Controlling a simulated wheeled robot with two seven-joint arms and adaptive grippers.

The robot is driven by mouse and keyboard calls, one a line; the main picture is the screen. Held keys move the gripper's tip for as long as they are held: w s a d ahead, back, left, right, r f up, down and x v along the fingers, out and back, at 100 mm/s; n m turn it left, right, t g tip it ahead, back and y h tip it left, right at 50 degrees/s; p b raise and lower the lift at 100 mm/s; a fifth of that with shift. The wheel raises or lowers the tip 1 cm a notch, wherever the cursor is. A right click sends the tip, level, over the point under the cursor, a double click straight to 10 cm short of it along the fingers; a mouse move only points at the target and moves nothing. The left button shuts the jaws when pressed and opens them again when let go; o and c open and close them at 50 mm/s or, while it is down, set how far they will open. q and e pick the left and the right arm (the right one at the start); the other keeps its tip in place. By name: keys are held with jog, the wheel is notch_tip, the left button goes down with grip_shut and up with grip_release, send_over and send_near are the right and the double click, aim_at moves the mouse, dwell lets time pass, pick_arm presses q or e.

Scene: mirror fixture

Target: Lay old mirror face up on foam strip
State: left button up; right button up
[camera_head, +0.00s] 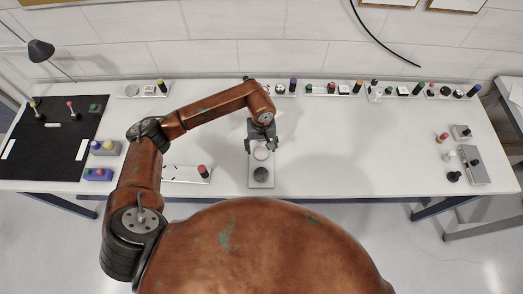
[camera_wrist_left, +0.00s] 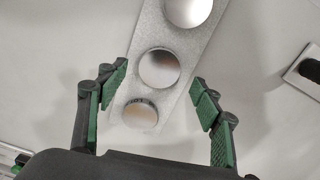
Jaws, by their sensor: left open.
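A grey speckled strip (camera_wrist_left: 186,48), which looks like the foam strip, lies on the white table and also shows in the head view (camera_head: 251,183). Three round shiny discs sit in a row on it in the left wrist view: one at the top (camera_wrist_left: 188,9), one in the middle (camera_wrist_left: 159,68) and a lower one (camera_wrist_left: 140,113) with a darker rim band. I cannot tell which is the old mirror. In the head view a pale disc (camera_head: 261,153) and a darker disc (camera_head: 261,174) show.
A white board with a red-topped piece (camera_head: 203,171) lies left of the strip. Racks of small coloured pieces (camera_head: 335,89) line the back edge. A black mat (camera_head: 55,135) is at left, and small grey blocks (camera_head: 475,165) are at right.

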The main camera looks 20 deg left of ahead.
aim_at(262, 154)
pick_arm(q)
notch_tip(262, 154, up, 9)
dwell(0.3)
jog(key=shift+d, duration=0.1)
